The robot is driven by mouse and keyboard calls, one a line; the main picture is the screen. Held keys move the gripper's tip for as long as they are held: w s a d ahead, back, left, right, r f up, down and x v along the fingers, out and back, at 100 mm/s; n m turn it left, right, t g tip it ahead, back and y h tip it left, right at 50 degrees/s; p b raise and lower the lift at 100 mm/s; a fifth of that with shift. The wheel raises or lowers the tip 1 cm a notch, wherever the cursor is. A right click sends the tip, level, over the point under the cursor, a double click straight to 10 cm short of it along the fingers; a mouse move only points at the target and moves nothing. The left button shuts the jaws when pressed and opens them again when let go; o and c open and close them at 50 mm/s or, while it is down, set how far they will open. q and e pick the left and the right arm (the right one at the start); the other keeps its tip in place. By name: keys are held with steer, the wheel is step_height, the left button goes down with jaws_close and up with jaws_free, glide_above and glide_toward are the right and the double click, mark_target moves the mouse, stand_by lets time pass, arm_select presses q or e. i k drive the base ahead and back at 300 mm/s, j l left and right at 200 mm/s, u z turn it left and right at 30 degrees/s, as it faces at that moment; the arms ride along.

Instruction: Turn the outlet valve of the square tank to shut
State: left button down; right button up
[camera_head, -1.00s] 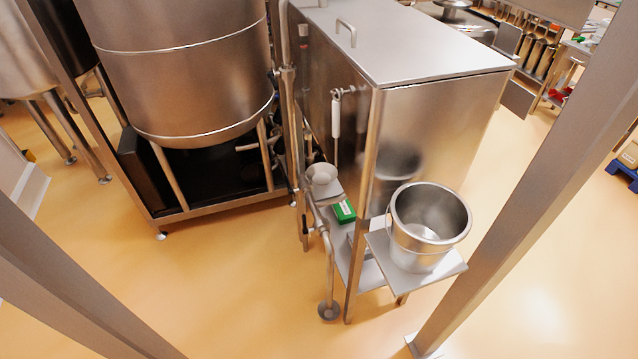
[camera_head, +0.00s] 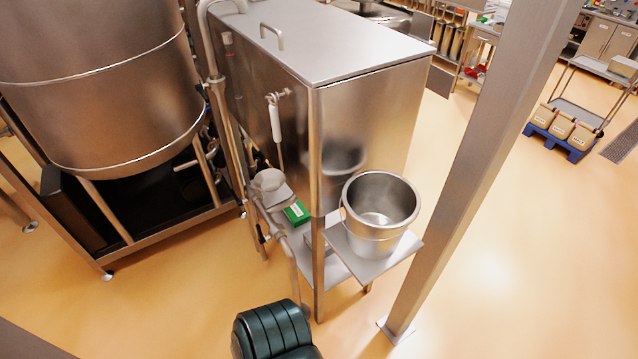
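The square tank (camera_head: 365,115) is a steel box with a flat lid and a bar handle, standing on legs in the middle of the view. Pipework (camera_head: 262,218) with small dark fittings runs along its left side, low down. I cannot make out which fitting is the outlet valve or how its handle is set. A white-handled fitting (camera_head: 275,122) hangs on the tank's left face. Neither of my grippers is in view; only a dark ribbed part of my own body shows at the bottom edge.
A steel bucket (camera_head: 380,210) stands on a low shelf (camera_head: 372,258) at the tank's front. A green box (camera_head: 296,212) lies beside the pipework. A round vessel (camera_head: 105,85) stands left. A steel post (camera_head: 478,165) rises at right. The floor between is clear.

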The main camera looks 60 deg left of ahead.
mark_target(239, 202)
steer(key=z, duration=2.45)
steer(key=l+z, duration=0.1)
steer(key=z, duration=0.35)
steer(key=i+z, duration=0.1)
steer(key=z, duration=0.8)
steer(key=i+z, duration=0.15)
steer(key=z, duration=0.7)
steer(key=i+l+z, duration=0.1)
steer(key=i+z, duration=0.35)
steer(key=i+j+z, duration=0.1)
steer(key=i+z, duration=0.4)
steer(key=i+j+z, duration=0.25)
steer(key=i+z, duration=0.2)
steer(key=i+l+z, duration=0.2)
steer(key=z, duration=0.25)
steer(key=i+l+z, duration=0.1)
steer(key=i+z, duration=0.5)
steer(key=z, duration=0.3)
steer(key=i+z, duration=0.4)
steer(key=i+j+z, duration=0.15)
steer(key=z, duration=0.3)
steer(key=i+l+z, duration=0.15)
steer(key=i+z, duration=0.2)
steer(key=i, duration=0.3)
steer(key=i+z, duration=0.3)
steer(key=i, duration=0.3)
steer(key=i+j+z, duration=0.35)
steer(key=i, duration=0.3)
steer(key=l, duration=0.1)
